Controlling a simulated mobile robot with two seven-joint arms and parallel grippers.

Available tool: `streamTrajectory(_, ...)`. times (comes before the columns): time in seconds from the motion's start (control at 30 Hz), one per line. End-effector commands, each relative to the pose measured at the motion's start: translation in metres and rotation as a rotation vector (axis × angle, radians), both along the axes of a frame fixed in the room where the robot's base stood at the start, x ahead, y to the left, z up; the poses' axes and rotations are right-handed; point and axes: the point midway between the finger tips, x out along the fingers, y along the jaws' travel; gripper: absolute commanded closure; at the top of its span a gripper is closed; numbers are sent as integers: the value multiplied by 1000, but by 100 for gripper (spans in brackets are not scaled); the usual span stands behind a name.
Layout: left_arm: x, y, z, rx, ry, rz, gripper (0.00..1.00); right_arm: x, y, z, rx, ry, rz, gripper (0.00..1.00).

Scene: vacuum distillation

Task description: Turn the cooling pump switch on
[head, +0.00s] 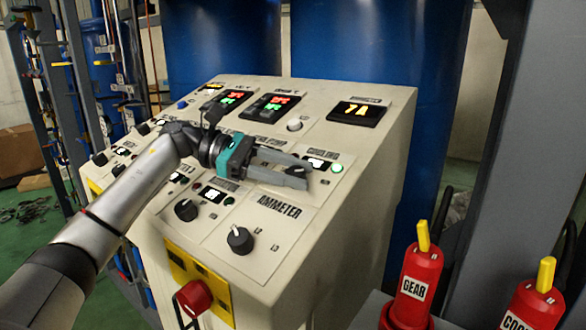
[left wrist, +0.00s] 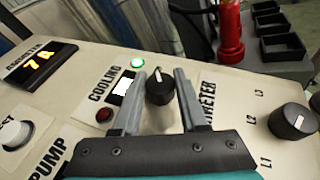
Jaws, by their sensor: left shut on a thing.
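The cooling pump switch is a black rotary knob (left wrist: 159,90) with a white pointer line, on the sloped panel beside the COOLING label (left wrist: 103,84). My left gripper (left wrist: 160,85) has its grey fingers on either side of this knob and is shut on it. In the head view my left gripper (head: 300,172) reaches over the panel from the left, and the knob is mostly hidden between its fingers. Next to the knob a green lamp (left wrist: 138,62) glows, and a red lamp (left wrist: 104,115) looks dark. My right gripper is not in view.
The control console (head: 330,225) carries several other knobs, including the ammeter knob (head: 240,240) below the gripper. A red emergency button (head: 194,298) is on its front. Blue tanks (head: 375,45) are behind.

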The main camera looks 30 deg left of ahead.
Motion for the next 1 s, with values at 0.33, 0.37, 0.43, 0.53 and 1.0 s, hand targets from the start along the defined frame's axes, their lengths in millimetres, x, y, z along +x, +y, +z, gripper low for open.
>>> streamTrajectory(0.33,0,0,0,20,-1,-50,100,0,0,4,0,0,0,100)
streamTrajectory(0.37,0,0,0,20,-2,-51,100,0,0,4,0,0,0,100)
streamTrajectory(0.43,0,0,0,20,-2,-52,100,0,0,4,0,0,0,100)
streamTrajectory(0.53,0,0,0,20,-2,-52,100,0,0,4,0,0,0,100)
streamTrajectory(1.0,0,0,0,20,-2,-52,28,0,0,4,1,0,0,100)
